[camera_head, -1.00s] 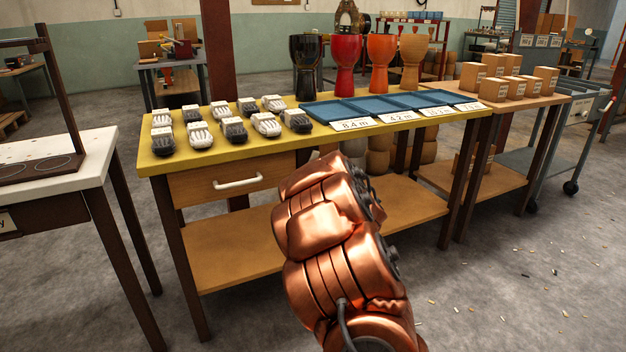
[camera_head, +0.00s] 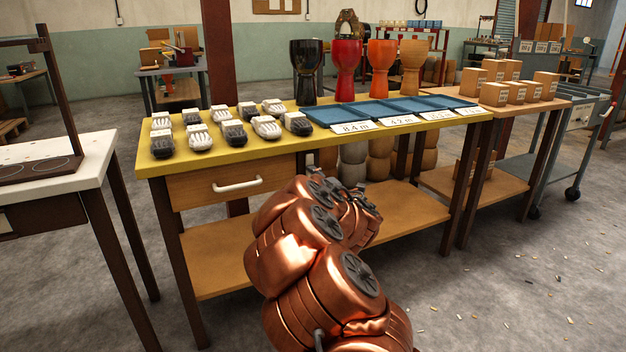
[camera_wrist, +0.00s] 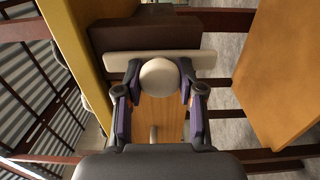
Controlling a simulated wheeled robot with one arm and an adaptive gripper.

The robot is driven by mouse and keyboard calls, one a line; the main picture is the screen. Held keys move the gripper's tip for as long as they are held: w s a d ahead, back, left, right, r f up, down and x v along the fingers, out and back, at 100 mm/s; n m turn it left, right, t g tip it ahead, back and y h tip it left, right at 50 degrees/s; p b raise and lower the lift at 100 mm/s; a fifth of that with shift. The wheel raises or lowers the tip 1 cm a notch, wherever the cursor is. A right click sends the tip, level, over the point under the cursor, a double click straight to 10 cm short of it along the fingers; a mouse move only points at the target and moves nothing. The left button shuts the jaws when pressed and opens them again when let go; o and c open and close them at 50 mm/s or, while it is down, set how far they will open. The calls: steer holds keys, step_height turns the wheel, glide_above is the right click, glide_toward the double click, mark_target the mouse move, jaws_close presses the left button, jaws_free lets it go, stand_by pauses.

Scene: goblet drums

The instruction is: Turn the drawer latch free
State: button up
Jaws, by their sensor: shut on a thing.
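The drawer (camera_head: 195,188) is shut under the left end of the yellow-topped table, with a white handle (camera_head: 237,186). In the wrist view, the latch is a cream bar (camera_wrist: 118,64) with a round cream knob (camera_wrist: 159,78) in front of it. The bar lies crosswise, beside a dark brown block. My gripper (camera_wrist: 158,88) has a finger on each side of the knob and is shut on it. The wooden drawer front (camera_wrist: 146,110) shows between the fingers. In the head view, my copper arm hides the latch and the gripper.
The yellow table (camera_head: 165,168) carries black and white shoe-like items, blue trays (camera_head: 335,115) and several goblet drums (camera_head: 346,70). A lower wooden shelf (camera_head: 215,255) lies beneath. A white-topped table (camera_head: 80,150) stands left.

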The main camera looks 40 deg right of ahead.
steer(key=o, duration=1.1)
steer(key=shift+o, duration=0.2)
steer(key=shift+s, duration=0.1)
steer(key=v, duration=1.1)
steer(key=shift+s, duration=0.3)
steer(key=shift+a, duration=0.1)
steer(key=shift+a, duration=0.1)
